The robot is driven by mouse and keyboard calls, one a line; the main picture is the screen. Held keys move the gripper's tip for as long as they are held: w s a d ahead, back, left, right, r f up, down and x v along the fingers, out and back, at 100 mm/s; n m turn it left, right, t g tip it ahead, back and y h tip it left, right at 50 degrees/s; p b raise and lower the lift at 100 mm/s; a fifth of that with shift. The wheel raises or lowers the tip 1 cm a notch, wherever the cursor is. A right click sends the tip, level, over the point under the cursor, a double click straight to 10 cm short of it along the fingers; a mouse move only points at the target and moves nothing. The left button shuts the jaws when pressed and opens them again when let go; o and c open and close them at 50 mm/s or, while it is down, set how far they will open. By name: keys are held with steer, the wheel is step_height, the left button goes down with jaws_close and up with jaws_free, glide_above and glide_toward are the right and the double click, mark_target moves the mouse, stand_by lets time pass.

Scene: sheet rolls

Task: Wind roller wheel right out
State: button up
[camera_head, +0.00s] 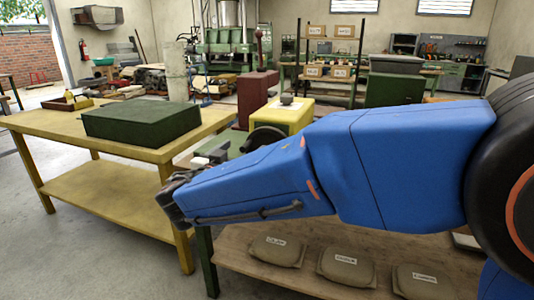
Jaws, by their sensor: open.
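A black wheel (267,139) shows partly above my blue arm, at the front of a yellow block (285,115) on a green-legged bench. My arm hides its lower part, and any rollers behind the arm are also hidden. My gripper (174,196) is the dark end of the arm at lower left, pointing left and down. It is open and apart from the wheel, to its left; nothing is seen in it. A maroon housing (257,92) with an upright lever stands behind the yellow block.
A wooden table (60,125) with a dark green box (142,121) stands left of my gripper. Labelled sacks (345,267) lie on the bench's lower shelf. The concrete floor (70,255) at lower left is clear.

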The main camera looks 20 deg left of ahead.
steer(key=s, duration=0.6)
steer(key=shift+s+a, duration=0.25)
steer(key=shift+s, duration=0.1)
stand_by(0.3)
